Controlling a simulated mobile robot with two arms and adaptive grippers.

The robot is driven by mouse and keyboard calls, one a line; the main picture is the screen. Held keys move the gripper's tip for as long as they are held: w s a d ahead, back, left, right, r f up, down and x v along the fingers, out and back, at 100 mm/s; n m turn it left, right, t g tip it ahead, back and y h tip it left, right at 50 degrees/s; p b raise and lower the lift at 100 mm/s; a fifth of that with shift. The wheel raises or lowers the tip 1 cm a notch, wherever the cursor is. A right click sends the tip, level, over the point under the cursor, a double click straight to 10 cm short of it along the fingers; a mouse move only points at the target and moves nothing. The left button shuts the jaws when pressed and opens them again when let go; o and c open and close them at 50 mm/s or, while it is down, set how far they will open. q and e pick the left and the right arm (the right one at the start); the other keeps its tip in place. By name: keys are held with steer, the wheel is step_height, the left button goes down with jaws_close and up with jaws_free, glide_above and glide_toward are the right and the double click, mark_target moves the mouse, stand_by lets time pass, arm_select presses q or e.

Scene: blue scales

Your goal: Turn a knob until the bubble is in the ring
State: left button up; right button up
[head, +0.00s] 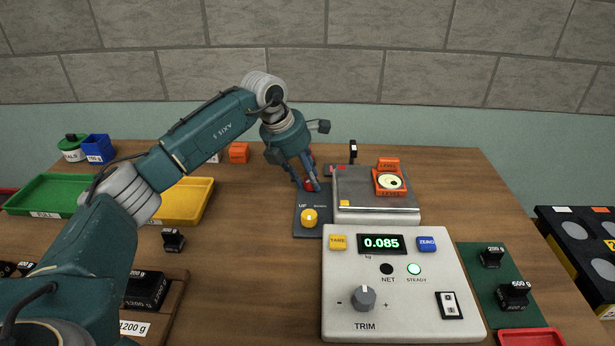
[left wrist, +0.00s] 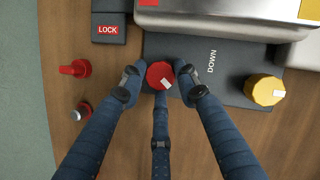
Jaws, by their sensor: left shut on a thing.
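The bubble level (head: 390,181), a round pale dial in an orange holder, sits on the steel scale plate (head: 375,200). A dark ring shows on the dial, but the bubble is too small to place surely against it. My left gripper (head: 309,184) is at the plate's left side, with its three fingers shut around the red knob (left wrist: 158,72). A yellow knob (head: 309,216) stands nearer on the same dark panel (left wrist: 218,68), and also shows to the right in the left wrist view (left wrist: 264,90). My right gripper is out of view.
The white console (head: 402,312) reads 0.085 kg, with a green STEADY light and a TRIM knob (head: 363,298). A LOCK block (left wrist: 108,28) and two small red-topped parts (left wrist: 75,68) lie near the fingers. Yellow (head: 187,202) and green (head: 45,193) trays stand left.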

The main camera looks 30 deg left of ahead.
arm_select(q)
steer(key=shift+w+d+r+m+h, duration=0.15)
steer(key=shift+w+r+m+h, duration=0.2)
steer(key=shift+m, duration=0.55)
steer(key=o, duration=1.1)
steer(key=shift+s+d, duration=0.1)
steer(key=shift+d+f, duration=0.1)
steer(key=shift+s, duration=0.1)
steer(key=shift+a+r, duration=0.3)
steer(key=shift+r, duration=0.1)
steer(key=v, duration=1.1)
steer(key=shift+d, duration=0.2)
steer(key=shift+r, duration=0.1)
